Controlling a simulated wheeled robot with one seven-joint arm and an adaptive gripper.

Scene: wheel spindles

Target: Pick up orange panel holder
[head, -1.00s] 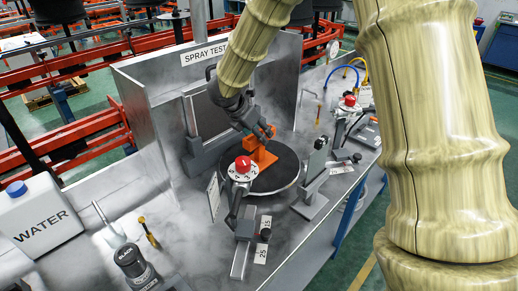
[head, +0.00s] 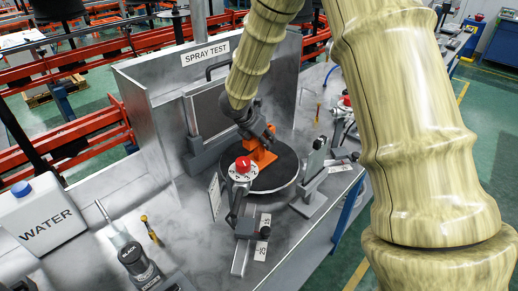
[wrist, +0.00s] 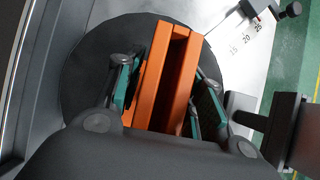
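The orange panel holder (head: 262,156) stands on a round black turntable (head: 277,178) in the spray test station. In the wrist view, the holder (wrist: 165,80) is a channel-shaped orange block over the black disc (wrist: 90,55). My gripper (wrist: 167,93) has one finger on each side of it, with teal pads facing the block. A narrow gap shows beside the left finger; contact on the right side is unclear. In the head view, my gripper (head: 260,137) is low over the holder and hides its upper part.
A red-knobbed post (head: 242,166) stands close in front of the turntable. A grey clamp stand (head: 314,170) is to its right. A metal back panel labelled SPRAY TEST (head: 206,54) rises behind. A white WATER jug (head: 42,215) stands at left.

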